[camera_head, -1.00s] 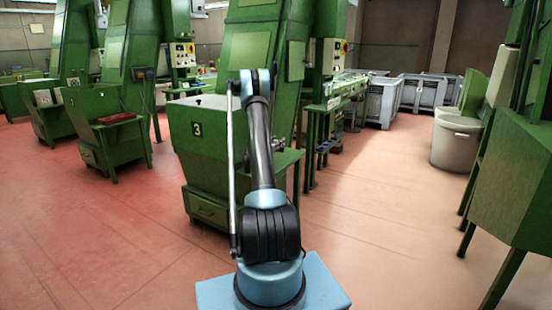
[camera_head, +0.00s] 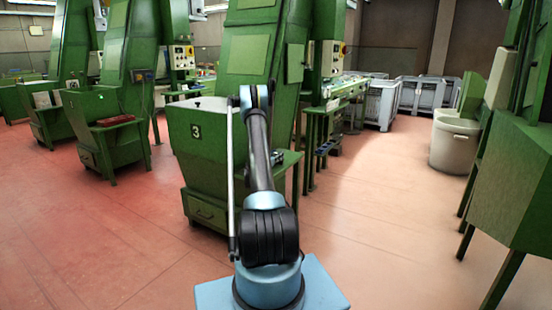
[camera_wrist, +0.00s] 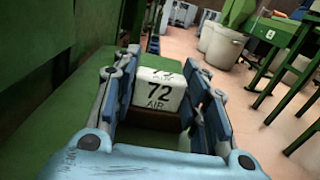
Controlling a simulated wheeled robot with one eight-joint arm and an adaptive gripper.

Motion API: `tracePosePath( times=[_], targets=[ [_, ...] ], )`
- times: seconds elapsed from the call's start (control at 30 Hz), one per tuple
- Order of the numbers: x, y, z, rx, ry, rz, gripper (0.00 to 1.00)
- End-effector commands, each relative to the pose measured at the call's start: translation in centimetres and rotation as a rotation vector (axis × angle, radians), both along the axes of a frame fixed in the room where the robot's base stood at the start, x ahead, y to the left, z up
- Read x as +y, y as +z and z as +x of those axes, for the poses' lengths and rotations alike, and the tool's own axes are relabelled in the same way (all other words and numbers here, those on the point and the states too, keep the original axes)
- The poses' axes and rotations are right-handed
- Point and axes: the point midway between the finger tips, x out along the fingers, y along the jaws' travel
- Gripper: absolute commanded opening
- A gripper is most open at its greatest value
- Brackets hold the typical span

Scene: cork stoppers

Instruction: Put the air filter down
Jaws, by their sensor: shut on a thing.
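The air filter (camera_wrist: 158,90) is a white block with "72 AIR" printed in dark letters, seen in the wrist view. My gripper (camera_wrist: 162,62) is shut on it, with the blue-padded fingers on its left and right sides. A flat green surface (camera_wrist: 62,140) lies below and around it. I cannot tell whether the filter touches that surface. In the head view my gripper (camera_head: 278,157) shows small beside my arm, near the green side shelf (camera_head: 288,162) of the machine marked 3. The filter is not clear there.
The green hopper marked 3 (camera_head: 198,150) stands left of the shelf. A green machine (camera_head: 518,180) stands at the right, with a pale bin (camera_head: 455,143) behind it. Grey crates (camera_head: 382,105) are at the back. The reddish floor (camera_head: 390,200) between is clear.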

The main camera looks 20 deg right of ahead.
Motion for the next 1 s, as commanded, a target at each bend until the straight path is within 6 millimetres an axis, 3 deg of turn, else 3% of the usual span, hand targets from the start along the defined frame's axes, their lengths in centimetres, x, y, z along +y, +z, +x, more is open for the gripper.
tracePosePath(
  times=[0.03,0.1,0.57,1.0],
  targets=[
    [0.0,-0.1,0.0,0.0,0.0,0.0,0.45],
    [0.0,0.0,0.0,0.0,0.0,0.0,0.6],
    [0.5,0.1,-0.3,0.0,0.001,0.0,0.6],
    [6.6,0.1,-5.0,0.0,0.002,0.0,0.6]
  ],
)
